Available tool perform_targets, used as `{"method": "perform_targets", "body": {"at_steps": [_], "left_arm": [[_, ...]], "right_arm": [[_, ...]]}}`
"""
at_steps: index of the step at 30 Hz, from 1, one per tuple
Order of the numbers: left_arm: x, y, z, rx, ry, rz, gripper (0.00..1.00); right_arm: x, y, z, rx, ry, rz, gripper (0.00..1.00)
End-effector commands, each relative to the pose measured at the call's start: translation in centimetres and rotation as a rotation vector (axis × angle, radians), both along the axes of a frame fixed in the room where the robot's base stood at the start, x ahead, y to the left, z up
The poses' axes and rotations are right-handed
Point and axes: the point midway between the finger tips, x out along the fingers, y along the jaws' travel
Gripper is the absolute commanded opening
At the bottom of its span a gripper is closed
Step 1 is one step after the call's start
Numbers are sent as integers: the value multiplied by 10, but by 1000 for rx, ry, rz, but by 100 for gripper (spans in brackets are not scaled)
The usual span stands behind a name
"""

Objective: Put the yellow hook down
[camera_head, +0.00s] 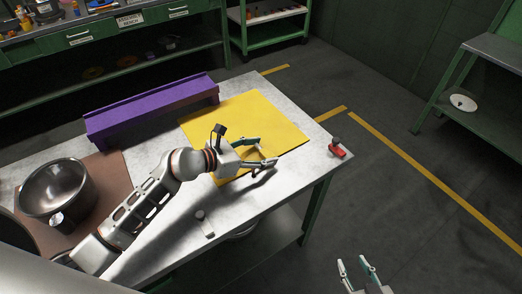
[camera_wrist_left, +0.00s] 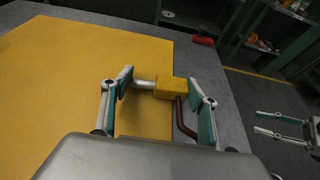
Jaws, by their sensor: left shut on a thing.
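My left gripper (camera_head: 259,151) is over the right front part of the yellow mat (camera_head: 255,112), near the table's edge. In the left wrist view its fingers (camera_wrist_left: 160,90) are shut on the yellow hook (camera_wrist_left: 172,87). The hook has a yellow block, a pale rod and a dark brown bent part reaching toward the wrist. In the head view the hook is small and partly hidden by the fingers. I cannot tell whether it touches the mat. My right gripper (camera_head: 353,263) is open and empty beyond the table's right side, over the floor.
The table (camera_head: 163,136) also holds a purple rack (camera_head: 155,108) behind, a metal pot (camera_head: 55,187) on a brown mat (camera_head: 108,172) at left, a small pale cylinder (camera_head: 204,222) in front and a red item (camera_head: 337,149) at the right corner.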

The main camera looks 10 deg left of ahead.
Motion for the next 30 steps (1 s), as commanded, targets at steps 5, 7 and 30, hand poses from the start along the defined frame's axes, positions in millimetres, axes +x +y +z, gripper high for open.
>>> {"method": "perform_targets", "body": {"at_steps": [5, 7, 30], "left_arm": [[0, 0, -2, 0, 0, 0, 74], [0, 0, -2, 0, 0, 0, 76], [-36, 35, 24, 3, -1, -1, 76]], "right_arm": [[0, 0, -1, 0, -1, 0, 37], [0, 0, 0, 0, -1, 0, 37], [-1, 0, -8, 0, 3, 0, 37]]}}
